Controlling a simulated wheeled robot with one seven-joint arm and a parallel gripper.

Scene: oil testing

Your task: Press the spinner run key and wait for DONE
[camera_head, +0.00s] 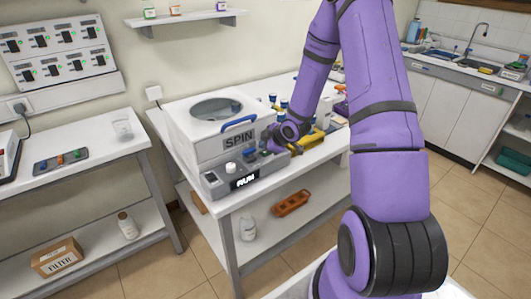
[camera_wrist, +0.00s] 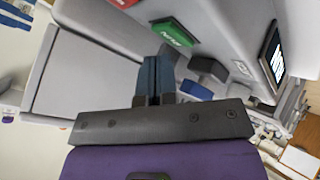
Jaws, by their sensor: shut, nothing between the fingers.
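The white spinner (camera_head: 212,125), marked SPIN, stands on a white bench with a blue handle on its lid. Its small dark display (camera_head: 245,180) reads RUN in the head view. In the wrist view the display (camera_wrist: 273,55) is at the right edge, its text hard to read. A green key with white lettering (camera_wrist: 172,32) sits on the grey panel, with part of a red key (camera_wrist: 122,3) at the top edge. My gripper (camera_wrist: 157,60) is shut and empty, its fingertips just beside the green key. I cannot tell whether they touch it. In the head view my arm hides the keys.
A black knob (camera_wrist: 207,68) and a blue part (camera_wrist: 195,90) sit on the panel beside my fingers. Blue-capped vials and a yellow item (camera_head: 308,140) are right of the spinner. An orange rack (camera_head: 291,203) lies on the shelf below. Floor in front is clear.

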